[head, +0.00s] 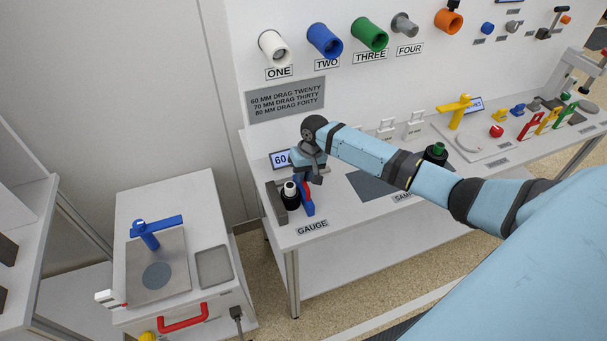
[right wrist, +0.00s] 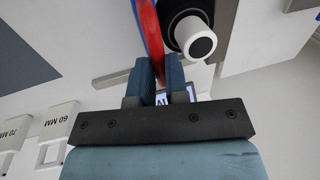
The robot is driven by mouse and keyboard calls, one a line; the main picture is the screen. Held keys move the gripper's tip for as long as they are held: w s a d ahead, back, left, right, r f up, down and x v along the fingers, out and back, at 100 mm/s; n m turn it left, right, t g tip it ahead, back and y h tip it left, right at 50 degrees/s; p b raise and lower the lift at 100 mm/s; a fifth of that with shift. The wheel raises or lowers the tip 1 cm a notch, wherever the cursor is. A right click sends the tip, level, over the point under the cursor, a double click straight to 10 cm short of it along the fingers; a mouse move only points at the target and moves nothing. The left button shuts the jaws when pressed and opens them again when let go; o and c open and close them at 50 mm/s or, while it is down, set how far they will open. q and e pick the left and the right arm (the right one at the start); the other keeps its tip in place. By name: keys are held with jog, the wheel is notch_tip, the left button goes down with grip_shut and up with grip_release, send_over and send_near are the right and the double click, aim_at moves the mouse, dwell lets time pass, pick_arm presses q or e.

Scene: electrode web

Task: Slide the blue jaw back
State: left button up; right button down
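The gauge stands at the near left corner of the bench. Its blue jaw (head: 308,207) is an upright blue piece with a red face, beside a black cylinder with a white top (head: 290,190). A grey block (head: 276,203) stands on the cylinder's other side. My right gripper (head: 309,176) is over the jaw, pointing down. In the right wrist view the jaw's red and blue plate (right wrist: 150,30) runs between my close-set fingers (right wrist: 160,80), which appear shut on it. The cylinder's white top (right wrist: 196,38) is right beside it. My left gripper is out of view.
A display reading 60 (head: 279,160) stands behind the gauge, partly hidden by my gripper. A dark grey mat (head: 370,186) and a black cylinder with a green top (head: 436,154) are to the right. A white cabinet (head: 197,281) with a blue-handled tool stands at left.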

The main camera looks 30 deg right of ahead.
jog(key=shift+d+r+p, duration=0.1)
jog(key=shift+d+p, duration=0.15)
jog(key=shift+p, duration=0.1)
jog(key=d+p, duration=0.1)
jog(key=d, duration=0.1)
jog(key=s+d+p, duration=0.1)
jog(key=d+p, duration=0.1)
jog(key=d, duration=0.1)
jog(key=shift+s+d, duration=0.1)
jog(key=c, duration=1.4)
grip_release()
jog(key=shift+d, duration=0.1)
jog(key=shift+s, duration=0.1)
notch_tip(320, 180, up, 13)
jog(key=d+b, duration=0.1)
jog(key=d, duration=0.1)
jog(key=shift+s+d+r, duration=0.2)
jog(key=shift+s+d, duration=0.1)
jog(key=shift+d, duration=0.05)
